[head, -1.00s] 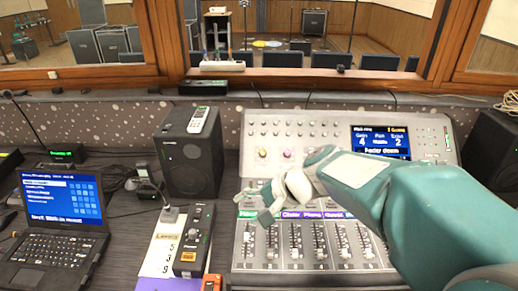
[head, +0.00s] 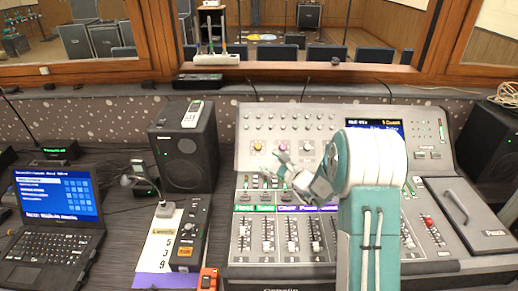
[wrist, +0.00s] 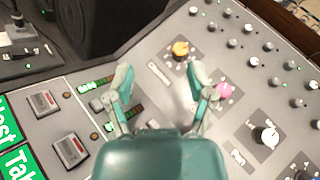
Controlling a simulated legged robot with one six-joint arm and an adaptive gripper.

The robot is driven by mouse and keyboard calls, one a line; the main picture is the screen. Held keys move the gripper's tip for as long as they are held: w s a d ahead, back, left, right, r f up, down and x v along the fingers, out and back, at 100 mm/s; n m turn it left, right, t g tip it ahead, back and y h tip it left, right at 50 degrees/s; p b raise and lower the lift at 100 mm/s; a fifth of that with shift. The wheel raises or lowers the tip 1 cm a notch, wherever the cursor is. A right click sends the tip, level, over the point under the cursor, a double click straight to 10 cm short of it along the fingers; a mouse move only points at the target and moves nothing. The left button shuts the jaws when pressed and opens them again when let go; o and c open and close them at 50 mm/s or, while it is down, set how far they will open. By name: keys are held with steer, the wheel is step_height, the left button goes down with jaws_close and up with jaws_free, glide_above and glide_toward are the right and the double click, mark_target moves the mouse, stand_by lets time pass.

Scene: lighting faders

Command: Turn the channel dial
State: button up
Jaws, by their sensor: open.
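The mixing console (head: 445,258) has a row of coloured dials on its sloped upper panel. An orange dial (head: 257,146), a pink-purple dial (head: 283,146) and a white dial (head: 307,147) show there. In the wrist view are the orange dial (wrist: 181,48), the pink dial (wrist: 224,90) and the white dial (wrist: 265,135). I cannot read which one is marked channel. My gripper (head: 279,167) is open and empty over the panel just below the dials. In the wrist view my gripper (wrist: 160,76) has the orange dial beyond its fingertips and the pink dial outside its right finger.
The console screen (head: 370,124) is partly hidden by my arm. Faders (head: 267,235) line the lower panel. A black speaker (head: 186,150) with a remote (head: 193,113) on top stands left of the console. A laptop (head: 58,210) and a small black box (head: 190,238) are further left.

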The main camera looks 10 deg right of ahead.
mark_target(260, 149)
steer(key=d+f, duration=0.1)
steer(key=w+d+f+m+t+h, duration=0.1)
steer(key=d+m, duration=0.1)
steer(key=shift+w+f+h, duration=0.3)
steer(key=shift+w+f, duration=0.05)
steer(key=shift+f, duration=0.05)
steer(key=x, duration=1)
steer(key=shift+w+a+r, duration=0.15)
steer(key=shift+w, duration=0.15)
steer(key=shift+c, duration=0.3)
jaws_close()
